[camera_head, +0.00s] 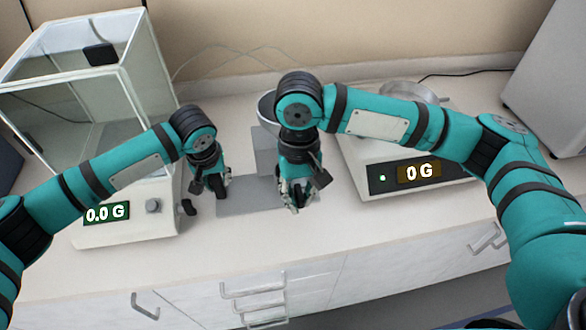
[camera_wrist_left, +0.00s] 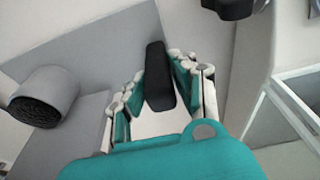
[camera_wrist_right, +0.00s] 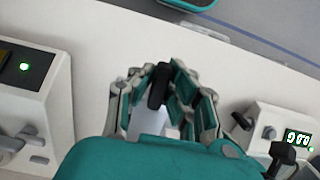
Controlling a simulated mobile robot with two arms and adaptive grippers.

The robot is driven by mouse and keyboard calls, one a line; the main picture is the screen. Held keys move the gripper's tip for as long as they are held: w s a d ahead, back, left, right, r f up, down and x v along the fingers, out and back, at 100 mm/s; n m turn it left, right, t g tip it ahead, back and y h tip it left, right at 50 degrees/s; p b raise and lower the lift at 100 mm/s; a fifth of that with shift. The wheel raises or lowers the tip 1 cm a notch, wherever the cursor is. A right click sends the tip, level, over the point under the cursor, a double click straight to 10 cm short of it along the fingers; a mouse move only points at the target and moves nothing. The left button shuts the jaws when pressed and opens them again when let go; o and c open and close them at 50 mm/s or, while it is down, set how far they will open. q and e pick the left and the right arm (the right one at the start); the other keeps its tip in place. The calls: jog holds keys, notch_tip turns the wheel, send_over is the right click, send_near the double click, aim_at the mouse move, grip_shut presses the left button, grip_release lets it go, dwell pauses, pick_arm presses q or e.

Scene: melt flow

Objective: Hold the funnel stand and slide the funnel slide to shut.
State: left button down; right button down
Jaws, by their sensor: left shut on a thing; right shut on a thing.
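The grey funnel stand has a flat base (camera_head: 238,209) on the bench and an upright plate, with a metal funnel bowl (camera_head: 266,108) on top, partly behind my right arm. My left gripper (camera_head: 221,190) is shut on a black handle (camera_wrist_left: 158,75) at the stand's left side. In the left wrist view the stand's grey plate (camera_wrist_left: 95,55) and a grey tube (camera_wrist_left: 45,97) with a dark end show beside it. My right gripper (camera_head: 298,200) is shut on the black grip (camera_wrist_right: 158,86) of what appears to be the funnel slide, with a light grey strip (camera_wrist_right: 148,121) below it. The slide's opening is hidden.
A glass-walled balance (camera_head: 138,220) reading 0.0 G stands at left, close to my left gripper. A second balance (camera_head: 360,168) reading 0 G, with a metal dish (camera_head: 428,93), is at right. The bench's front edge and drawers are near. Free bench (camera_head: 240,238) lies in front.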

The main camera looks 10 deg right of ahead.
jog(key=shift+w, duration=0.1)
jog(key=shift+w, duration=2.05)
jog(key=c, duration=1.2)
grip_release()
jog(key=shift+a, duration=0.1)
jog(key=shift+c, duration=0.2)
jog(key=shift+r, duration=0.1)
jog(key=shift+w+r, duration=0.15)
jog(key=shift+r, duration=1.15)
jog(key=shift+w+r, duration=0.2)
jog(key=shift+r, duration=1.05)
jog(key=shift+w+r, duration=0.15)
jog(key=shift+r, duration=1.15)
jog(key=shift+o, duration=0.3)
